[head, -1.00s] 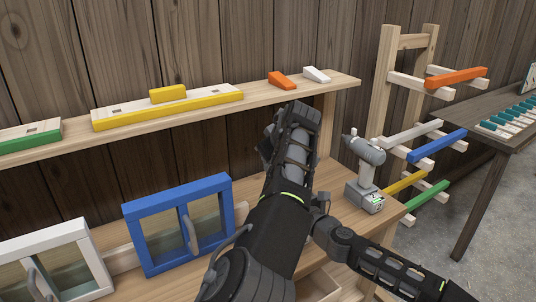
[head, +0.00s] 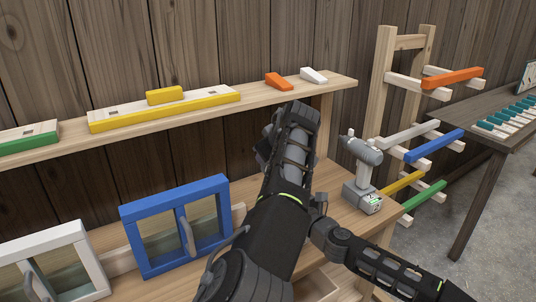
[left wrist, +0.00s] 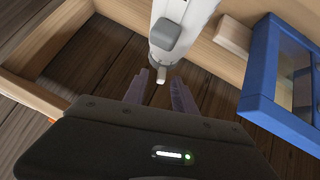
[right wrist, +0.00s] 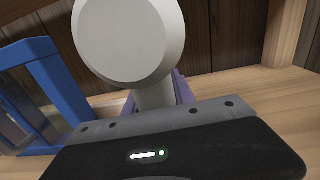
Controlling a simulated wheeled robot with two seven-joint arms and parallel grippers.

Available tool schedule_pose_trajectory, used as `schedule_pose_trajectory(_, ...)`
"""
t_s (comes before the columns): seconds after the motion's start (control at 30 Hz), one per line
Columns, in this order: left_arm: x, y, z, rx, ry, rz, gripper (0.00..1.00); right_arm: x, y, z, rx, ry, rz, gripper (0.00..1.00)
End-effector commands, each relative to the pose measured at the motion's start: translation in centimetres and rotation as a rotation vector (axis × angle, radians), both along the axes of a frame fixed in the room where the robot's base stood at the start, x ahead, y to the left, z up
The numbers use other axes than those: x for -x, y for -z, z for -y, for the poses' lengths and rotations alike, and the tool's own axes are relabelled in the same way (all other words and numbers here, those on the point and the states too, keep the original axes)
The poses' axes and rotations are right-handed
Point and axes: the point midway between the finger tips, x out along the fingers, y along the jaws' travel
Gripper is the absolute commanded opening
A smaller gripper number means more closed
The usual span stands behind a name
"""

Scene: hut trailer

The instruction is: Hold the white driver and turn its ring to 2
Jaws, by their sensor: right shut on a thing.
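The white driver (right wrist: 130,40) shows in the right wrist view as a pale round end on a handle. My right gripper (right wrist: 157,98) is shut on that handle. In the left wrist view a white body (left wrist: 185,20) with a grey block and a small tip, apparently the same driver, points toward my left gripper (left wrist: 160,93). The left fingers are open, apart on either side below the tip; contact is not visible. In the head view my left arm hides the held driver and both grippers. The ring's number cannot be read.
A grey driver with a pale handle (head: 364,172) stands on the bench at right. A blue framed window (head: 133,243) and a white one (head: 95,265) stand at left. A wooden shelf (head: 215,108) runs above.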

Motion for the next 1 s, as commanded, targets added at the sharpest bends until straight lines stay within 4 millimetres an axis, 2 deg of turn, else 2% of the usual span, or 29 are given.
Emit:
schedule_pose_trajectory(0.53, 6.6, -6.6, 2.9, 0.002, 0.003, 0.0, 0.33, 0.0, 0.0, 0.0, -0.001, -0.001, -0.001, 0.0)
schedule_pose_trajectory(0.7, 7.6, -7.5, 3.3, 0.001, 0.001, -0.002, 0.33, 0.0, 0.0, 0.0, -0.001, -0.001, -0.001, 0.0)
schedule_pose_trajectory(1.0, 7.7, -7.6, 3.3, 0.0, 0.001, -0.002, 0.31, 0.0, 0.0, 0.0, -0.001, -0.001, -0.001, 0.0)
